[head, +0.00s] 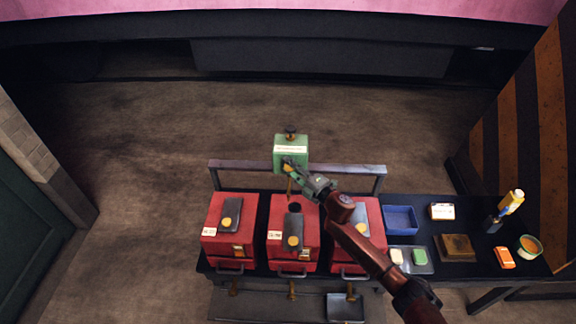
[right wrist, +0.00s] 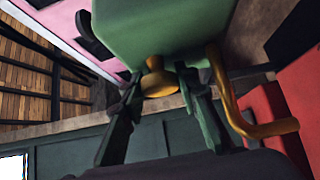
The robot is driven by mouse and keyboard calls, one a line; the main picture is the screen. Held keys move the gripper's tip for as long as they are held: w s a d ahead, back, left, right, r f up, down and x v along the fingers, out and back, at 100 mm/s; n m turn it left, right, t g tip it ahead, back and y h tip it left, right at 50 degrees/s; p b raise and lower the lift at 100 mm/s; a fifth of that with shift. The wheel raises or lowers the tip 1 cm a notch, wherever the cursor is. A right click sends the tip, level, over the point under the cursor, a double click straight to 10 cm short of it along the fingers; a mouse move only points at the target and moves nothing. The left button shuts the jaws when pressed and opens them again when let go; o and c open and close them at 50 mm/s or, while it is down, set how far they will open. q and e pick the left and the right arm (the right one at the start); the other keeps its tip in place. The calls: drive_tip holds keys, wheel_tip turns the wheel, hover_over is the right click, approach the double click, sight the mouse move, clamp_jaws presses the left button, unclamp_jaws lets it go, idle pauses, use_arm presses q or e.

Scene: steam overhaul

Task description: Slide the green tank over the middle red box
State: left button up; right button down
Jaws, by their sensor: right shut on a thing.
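The green tank (head: 291,146) has a white label, a dark cap on top and a brass pipe below. It hangs in the air, upright or nearly so, and in the picture sits just above the middle red box. My right gripper (head: 294,170) is shut on the tank at its near side; in the right wrist view the fingers close on a brass knob (right wrist: 158,81) under the green body (right wrist: 160,28). The middle red box (head: 281,250) stands on the bench with a dark slot and a grey plate with a yellow knob on top. My left gripper is not in view.
A left red box (head: 216,246) and a right red box (head: 374,220), partly behind my right arm, flank the middle one. A grey rail (head: 240,167) runs behind them.

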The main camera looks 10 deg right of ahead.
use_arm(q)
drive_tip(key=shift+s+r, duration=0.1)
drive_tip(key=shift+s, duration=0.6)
use_arm(e)
drive_tip(key=shift+s+d+f, duration=0.1)
drive_tip(key=shift+s+d, duration=0.1)
drive_tip(key=shift+d, duration=0.4)
drive_tip(key=shift+s+d, duration=0.15)
drive_tip(key=shift+d, duration=0.45)
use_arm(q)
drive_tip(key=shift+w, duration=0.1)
use_arm(e)
drive_tip(key=c, duration=1.9)
unclamp_jaws()
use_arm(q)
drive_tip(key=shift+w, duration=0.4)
use_arm(e)
drive_tip(key=o, duration=0.4)
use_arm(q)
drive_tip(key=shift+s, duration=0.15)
use_arm(e)
drive_tip(key=v, duration=1.2)
drive_tip(key=shift+d, duration=0.1)
